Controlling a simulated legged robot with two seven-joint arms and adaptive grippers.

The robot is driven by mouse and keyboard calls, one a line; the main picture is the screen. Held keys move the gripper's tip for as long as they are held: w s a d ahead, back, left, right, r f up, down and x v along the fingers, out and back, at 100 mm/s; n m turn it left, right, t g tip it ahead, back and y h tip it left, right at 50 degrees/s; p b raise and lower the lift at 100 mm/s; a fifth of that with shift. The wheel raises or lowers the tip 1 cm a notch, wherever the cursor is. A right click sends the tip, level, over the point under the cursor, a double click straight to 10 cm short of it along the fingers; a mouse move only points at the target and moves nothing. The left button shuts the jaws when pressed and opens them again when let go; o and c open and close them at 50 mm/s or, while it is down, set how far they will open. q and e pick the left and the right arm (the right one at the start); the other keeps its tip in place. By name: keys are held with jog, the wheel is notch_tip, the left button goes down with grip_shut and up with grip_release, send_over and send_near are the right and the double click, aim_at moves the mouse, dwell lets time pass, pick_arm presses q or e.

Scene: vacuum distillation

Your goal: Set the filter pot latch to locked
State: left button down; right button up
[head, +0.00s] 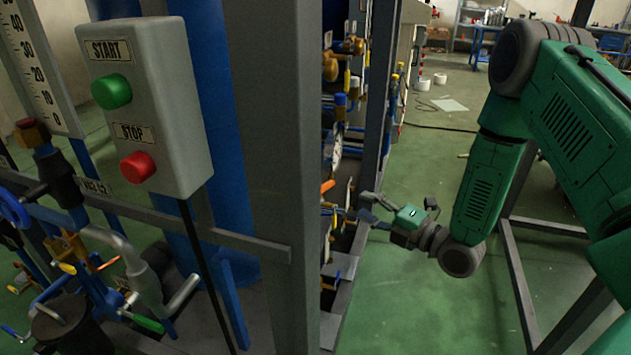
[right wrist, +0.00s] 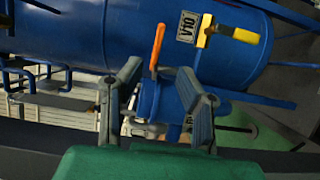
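My right gripper (head: 364,206) reaches in from the right toward the rack's side, beyond the grey upright post. In the right wrist view its two fingers (right wrist: 158,80) are spread apart with nothing held between them. Beyond and between the fingers shows an orange lever (right wrist: 157,48) standing upright, above a small blue fitting (right wrist: 150,100) partly hidden by a finger. I cannot tell which part is the filter pot latch or whether it is locked. My left gripper is not in view.
A large blue vessel (right wrist: 75,35) carries a V10 label (right wrist: 187,27) and a yellow handle (right wrist: 238,34). The grey post (head: 272,150) and a control box (head: 150,105) with START and STOP buttons stand left. Green floor (head: 420,290) is clear below my right arm.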

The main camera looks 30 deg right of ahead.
aim_at(329, 188)
jog(key=b+x, duration=0.1)
jog(key=x, duration=0.9)
jog(key=shift+x, duration=0.85)
jog(key=shift+a, duration=0.1)
grip_shut()
